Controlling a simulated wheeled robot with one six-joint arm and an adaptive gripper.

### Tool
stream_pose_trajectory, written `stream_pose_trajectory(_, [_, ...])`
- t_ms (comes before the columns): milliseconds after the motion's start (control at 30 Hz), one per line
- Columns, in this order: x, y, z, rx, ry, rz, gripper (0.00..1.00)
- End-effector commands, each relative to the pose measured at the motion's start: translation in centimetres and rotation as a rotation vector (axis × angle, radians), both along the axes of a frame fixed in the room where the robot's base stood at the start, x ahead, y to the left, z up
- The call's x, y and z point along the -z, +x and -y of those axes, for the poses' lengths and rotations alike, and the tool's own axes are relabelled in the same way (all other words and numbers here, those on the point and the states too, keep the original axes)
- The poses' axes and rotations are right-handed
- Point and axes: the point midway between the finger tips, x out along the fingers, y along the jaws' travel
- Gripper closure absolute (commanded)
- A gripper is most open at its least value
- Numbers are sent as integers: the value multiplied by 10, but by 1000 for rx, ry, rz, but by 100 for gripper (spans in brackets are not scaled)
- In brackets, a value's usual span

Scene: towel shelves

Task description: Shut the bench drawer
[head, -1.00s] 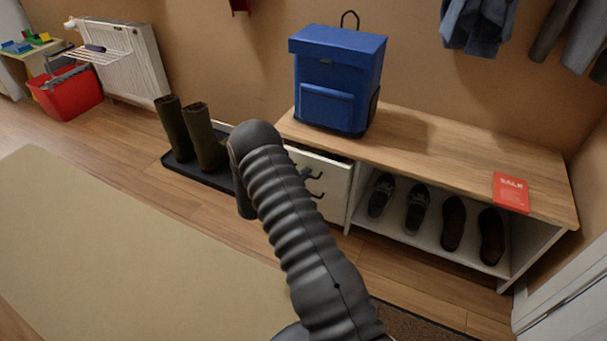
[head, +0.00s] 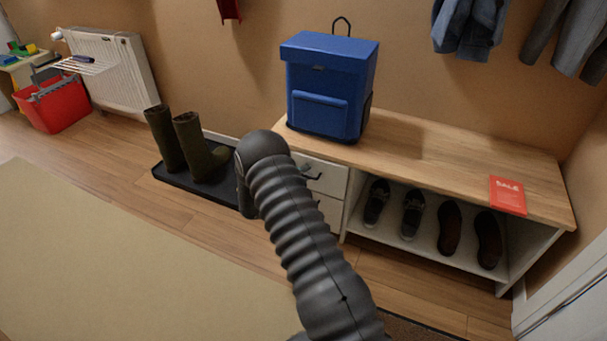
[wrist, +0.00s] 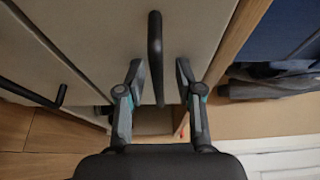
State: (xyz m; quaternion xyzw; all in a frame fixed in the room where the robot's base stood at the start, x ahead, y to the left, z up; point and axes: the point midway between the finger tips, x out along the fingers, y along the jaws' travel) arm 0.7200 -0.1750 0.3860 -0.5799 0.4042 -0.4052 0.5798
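The bench (head: 450,150) has a wooden top and white drawers at its left end. The upper bench drawer (head: 328,176) has a white front that looks flush or nearly flush under the top; my arm partly covers it. Its black handle (head: 312,178) shows beside my arm, and in the wrist view the handle bar (wrist: 155,55) runs between my fingers. My gripper (wrist: 158,75) is open, with a finger on each side of the bar and visible gaps to it. In the head view the gripper is hidden behind my arm. The lower drawer handle (wrist: 45,98) is at left in the wrist view.
A blue backpack (head: 328,85) stands on the bench above the drawers, and a red sale card (head: 507,195) lies at right. Shoes (head: 450,228) sit in the open compartment. Green boots (head: 185,145) stand on a black tray left of the bench. The rug area (head: 120,260) is clear.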

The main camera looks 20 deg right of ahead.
Motion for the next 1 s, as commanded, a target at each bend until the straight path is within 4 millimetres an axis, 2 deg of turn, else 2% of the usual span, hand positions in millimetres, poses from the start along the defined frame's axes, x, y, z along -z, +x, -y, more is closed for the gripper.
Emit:
stream_pose_trajectory(367, [1, -2, -6, 0, 0, -2, 65])
stream_pose_trajectory(467, [1, -6, -18, -3, 1, -1, 65])
stream_pose_trajectory(800, [0, -28, -79, -2, -1, -3, 65])
stream_pose_trajectory(1000, [0, -37, -103, 0, -1, -2, 65])
